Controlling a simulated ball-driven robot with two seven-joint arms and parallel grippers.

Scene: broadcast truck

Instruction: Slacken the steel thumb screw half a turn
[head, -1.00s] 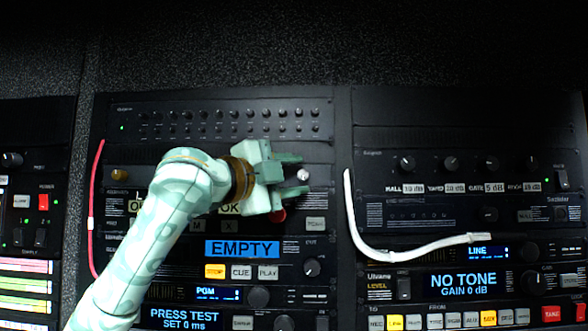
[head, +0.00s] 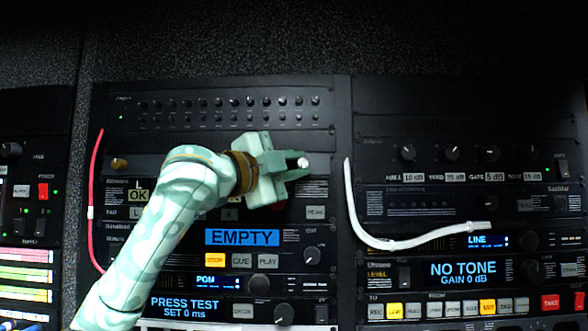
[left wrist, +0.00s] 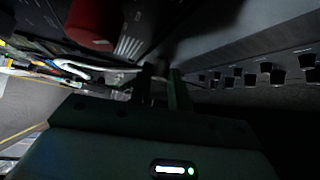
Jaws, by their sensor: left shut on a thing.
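The steel thumb screw (head: 303,162) is a small bright round head near the right end of a dark rack panel, below the row of small knobs. My left gripper (head: 297,164) comes in from the left and is shut on it, its pale green fingers above and below the head. In the left wrist view the two dark fingers (left wrist: 165,88) reach toward the panel, and the screw cannot be made out between them. My right gripper is in neither view.
A brass-coloured screw (head: 119,164) sits at the panel's left end. A red cable (head: 94,200) hangs at the left and a white cable (head: 354,215) at the right. A red knob (left wrist: 95,22) is close to the gripper in the wrist view.

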